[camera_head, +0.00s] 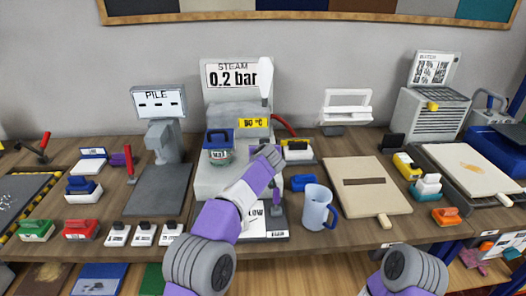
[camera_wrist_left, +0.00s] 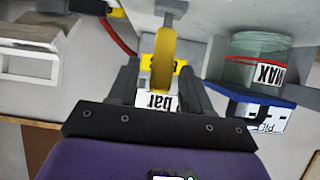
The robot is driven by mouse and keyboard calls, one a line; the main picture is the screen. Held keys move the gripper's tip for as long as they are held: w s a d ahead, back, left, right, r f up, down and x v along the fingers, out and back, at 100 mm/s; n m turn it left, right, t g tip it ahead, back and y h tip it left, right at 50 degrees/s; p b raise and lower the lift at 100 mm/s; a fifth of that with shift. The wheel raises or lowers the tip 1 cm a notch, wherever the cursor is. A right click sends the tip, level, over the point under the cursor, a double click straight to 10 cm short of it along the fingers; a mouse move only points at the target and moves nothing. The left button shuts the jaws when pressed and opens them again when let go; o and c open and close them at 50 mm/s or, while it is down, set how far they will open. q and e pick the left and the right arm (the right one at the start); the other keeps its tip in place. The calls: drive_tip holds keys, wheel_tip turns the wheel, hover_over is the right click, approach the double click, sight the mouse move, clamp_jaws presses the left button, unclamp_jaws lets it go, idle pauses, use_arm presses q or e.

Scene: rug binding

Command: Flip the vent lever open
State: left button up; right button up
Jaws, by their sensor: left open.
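The steam unit (camera_head: 222,182) stands at the middle back of the bench, with a display (camera_head: 238,75) reading STEAM 0.2 bar. My left gripper (camera_head: 268,152) is in front of it, its fingers small and partly merged with the arm in the head view. In the left wrist view the open left gripper (camera_wrist_left: 160,85) has a yellow handle (camera_wrist_left: 162,62) on a grey pivot between its fingers; it looks like the vent lever. I cannot tell whether the fingers touch it. In the head view my gripper seems to hide this handle. My right gripper is out of view.
A glass jar marked MAX (camera_wrist_left: 258,62) is close beside the left gripper. A red hose (camera_wrist_left: 115,32) runs on the other side. A blue-grey mug (camera_head: 316,207) stands in front, right of my left arm. A beige board (camera_head: 375,200) lies further right.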

use_arm(q)
drive_tip(key=b+v, duration=0.1)
drive_tip(key=v, duration=0.5)
drive_tip(key=shift+s, duration=0.3)
drive_tip(key=shift+d+r, duration=0.1)
